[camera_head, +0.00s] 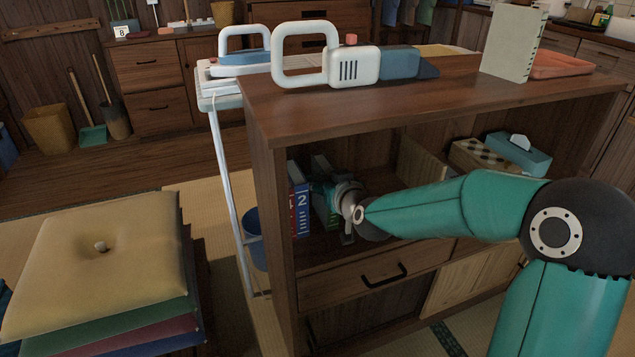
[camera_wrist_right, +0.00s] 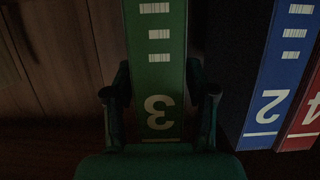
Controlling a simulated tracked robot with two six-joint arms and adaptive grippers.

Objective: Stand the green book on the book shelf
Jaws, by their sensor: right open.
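The green book (camera_wrist_right: 157,60), with a white 3 on its spine, stands inside the shelf's upper compartment. Its lower part also shows in the head view (camera_head: 333,222), mostly behind my gripper. My right gripper (camera_wrist_right: 160,98) is open, one finger on each side of the spine; I cannot tell whether they touch it. In the head view the right gripper (camera_head: 334,194) reaches into the book shelf (camera_head: 275,215). A blue book (camera_head: 301,211) marked 2 and a red book (camera_wrist_right: 302,118) stand to the green book's left in the head view, across a dark gap. My left gripper is out of view.
The shelf top carries a white and blue tool (camera_head: 355,66), a pale notebook (camera_head: 513,45) and a coral tray (camera_head: 560,65). A teal tissue box (camera_head: 520,153) and a spotted box (camera_head: 480,158) sit deeper right in the compartment. Cushions (camera_head: 105,255) are stacked at left.

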